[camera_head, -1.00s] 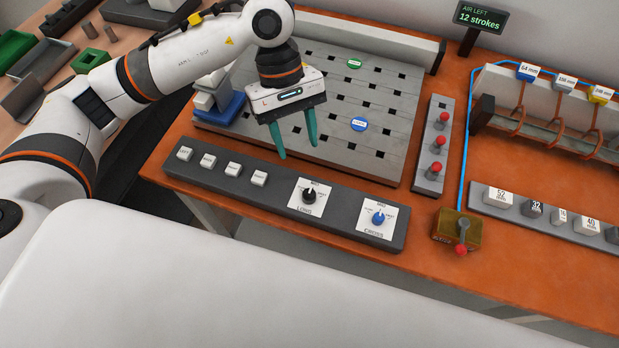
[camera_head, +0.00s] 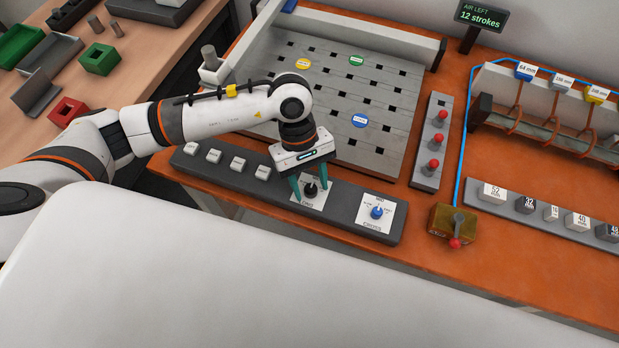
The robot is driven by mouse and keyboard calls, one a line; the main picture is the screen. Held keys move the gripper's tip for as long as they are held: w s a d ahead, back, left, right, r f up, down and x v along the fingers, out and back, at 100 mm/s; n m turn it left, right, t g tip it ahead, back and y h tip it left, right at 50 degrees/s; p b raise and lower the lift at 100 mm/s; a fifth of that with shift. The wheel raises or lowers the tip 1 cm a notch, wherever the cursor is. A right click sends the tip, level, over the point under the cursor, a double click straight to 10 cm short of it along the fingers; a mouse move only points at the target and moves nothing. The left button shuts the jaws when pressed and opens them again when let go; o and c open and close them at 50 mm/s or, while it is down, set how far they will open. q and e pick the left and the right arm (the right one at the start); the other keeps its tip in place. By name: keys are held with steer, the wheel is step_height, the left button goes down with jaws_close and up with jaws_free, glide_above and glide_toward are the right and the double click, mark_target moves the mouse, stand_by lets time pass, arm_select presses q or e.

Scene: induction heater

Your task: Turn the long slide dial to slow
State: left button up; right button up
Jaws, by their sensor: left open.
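The long slide dial is a black knob (camera_head: 310,190) on a white plate marked LONG, set in the dark grey control panel (camera_head: 345,222). My left gripper (camera_head: 309,193) is open, with its two green fingers pointing down, one on each side of the black knob. The fingers partly cover the plate, and I cannot tell whether they touch the knob. The knob's pointer direction is too small and covered to read. My right gripper is not in view.
A blue dial (camera_head: 377,211) on its own white plate sits to the right on the same panel. Several white buttons (camera_head: 237,164) are to the left. A perforated grey plate (camera_head: 385,90) lies behind. A brass box with a red-tipped lever (camera_head: 453,222) stands at right.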

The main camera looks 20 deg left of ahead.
arm_select(q)
steer(key=c, duration=1)
steer(key=shift+f+n+t+b, duration=0.2)
steer(key=shift+n+t+b, duration=0.1)
steer(key=shift+n+b, duration=0.75)
steer(key=n+t+b, duration=0.1)
steer(key=n+b, duration=0.2)
steer(key=b, duration=0.1)
steer(key=n+t+h+b, duration=0.1)
steer(key=n+b, duration=0.2)
steer(key=shift+s+a+n+t+b, duration=0.1)
steer(key=shift+s+n+t+b, duration=0.1)
steer(key=shift+n+t+b, duration=0.15)
steer(key=shift+r+n+t+b, duration=0.2)
steer(key=shift+n+t+b, duration=0.35)
steer(key=shift+n+b, duration=1.05)
steer(key=o, duration=1)
steer(key=shift+s, duration=0.1)
